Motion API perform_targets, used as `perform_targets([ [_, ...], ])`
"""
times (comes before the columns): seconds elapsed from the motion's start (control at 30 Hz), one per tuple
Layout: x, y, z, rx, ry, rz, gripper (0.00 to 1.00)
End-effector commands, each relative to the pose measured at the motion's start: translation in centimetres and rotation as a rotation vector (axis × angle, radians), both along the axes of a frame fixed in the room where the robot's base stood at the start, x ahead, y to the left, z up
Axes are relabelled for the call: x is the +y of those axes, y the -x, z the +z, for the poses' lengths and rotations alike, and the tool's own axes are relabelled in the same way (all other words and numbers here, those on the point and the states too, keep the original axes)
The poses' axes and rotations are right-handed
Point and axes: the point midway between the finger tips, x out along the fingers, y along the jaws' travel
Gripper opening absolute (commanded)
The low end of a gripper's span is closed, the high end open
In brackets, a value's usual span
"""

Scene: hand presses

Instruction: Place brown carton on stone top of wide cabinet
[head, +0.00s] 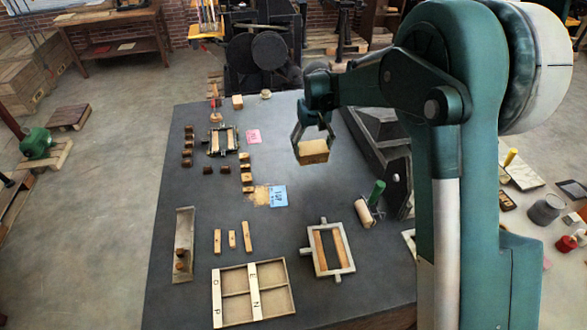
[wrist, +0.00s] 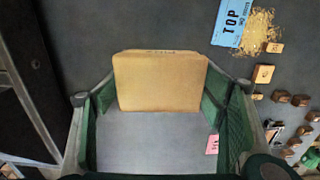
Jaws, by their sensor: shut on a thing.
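The brown carton (head: 313,152) is a small tan box between the fingers of my gripper (head: 312,142). In the wrist view the carton (wrist: 160,84) fills the space between the two green finger pads, near their tips. My gripper is shut on it by its sides. It appears held above the dark grey stone top (head: 312,200), toward the right side of that surface; the exact gap below cannot be told. The stone top also shows in the wrist view (wrist: 150,145). The cabinet body below is mostly hidden.
A dark metal press (head: 385,140) stands close to the right of my gripper. A green-handled roller (head: 368,207) and a grey frame (head: 328,250) lie nearer. A blue card (head: 279,196), small blocks and a partitioned tray (head: 252,293) lie left. Bare stone lies between them.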

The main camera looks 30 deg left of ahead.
Motion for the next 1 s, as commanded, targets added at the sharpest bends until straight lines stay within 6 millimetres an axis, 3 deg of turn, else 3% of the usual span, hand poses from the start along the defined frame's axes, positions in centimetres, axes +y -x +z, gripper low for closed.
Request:
perform_targets([
  [0.23,0.0,0.0,-0.8,0.000,0.000,0.000,0.54],
  [0.63,0.0,0.0,-5.7,0.000,0.000,0.000,0.54],
  [1.0,0.0,0.0,-6.2,0.000,0.000,0.000,0.54],
])
